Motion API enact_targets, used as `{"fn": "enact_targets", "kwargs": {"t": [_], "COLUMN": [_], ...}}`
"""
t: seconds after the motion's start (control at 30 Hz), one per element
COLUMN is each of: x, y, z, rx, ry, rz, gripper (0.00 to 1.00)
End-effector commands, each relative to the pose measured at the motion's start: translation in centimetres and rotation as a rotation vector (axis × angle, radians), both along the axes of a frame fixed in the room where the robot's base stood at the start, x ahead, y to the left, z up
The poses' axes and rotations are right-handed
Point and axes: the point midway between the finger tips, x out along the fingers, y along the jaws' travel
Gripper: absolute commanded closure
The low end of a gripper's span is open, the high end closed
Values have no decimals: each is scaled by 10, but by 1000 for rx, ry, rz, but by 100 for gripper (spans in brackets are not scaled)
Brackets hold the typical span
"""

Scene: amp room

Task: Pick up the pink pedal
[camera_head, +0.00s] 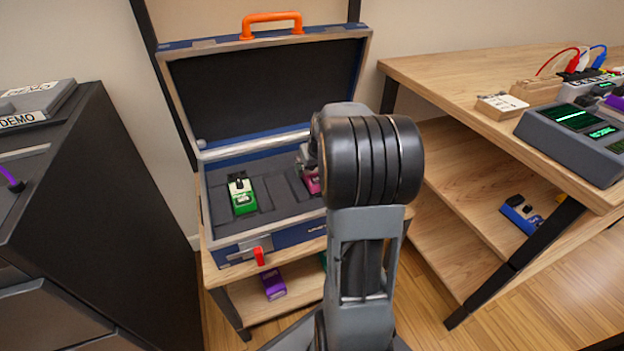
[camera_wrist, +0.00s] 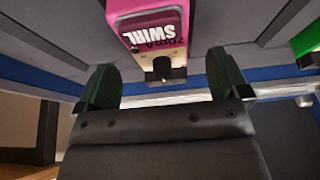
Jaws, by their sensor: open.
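The pink pedal (camera_head: 313,184) lies in the open blue case (camera_head: 237,240), mostly hidden behind my arm in the head view. In the wrist view the pink pedal (camera_wrist: 150,22), marked "SWIRL", is at the top centre, with a dark knob or jack at its near end. My gripper (camera_wrist: 162,70) is open, with one dark green finger to each side of the pedal's near end. I cannot tell how far the fingers are above it. In the head view my gripper (camera_head: 305,160) is partly hidden by my wrist.
A green pedal (camera_head: 242,194) sits in the case's left part, beside empty slots. The raised lid (camera_head: 265,90) stands behind. A purple pedal (camera_head: 273,285) is on the shelf below. A wooden desk (camera_head: 450,75) is right; a black cabinet (camera_head: 95,200) is left.

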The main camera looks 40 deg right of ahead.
Motion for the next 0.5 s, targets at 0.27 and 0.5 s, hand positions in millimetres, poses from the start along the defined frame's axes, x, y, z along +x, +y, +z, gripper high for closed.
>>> {"fn": "enact_targets", "kwargs": {"t": [0.27,0.5], "x": [11,11], "y": [-3,-3], "z": [-29,-28], "rx": [0,0], "ry": [0,-1], "rz": [0,0], "gripper": [6,13]}}
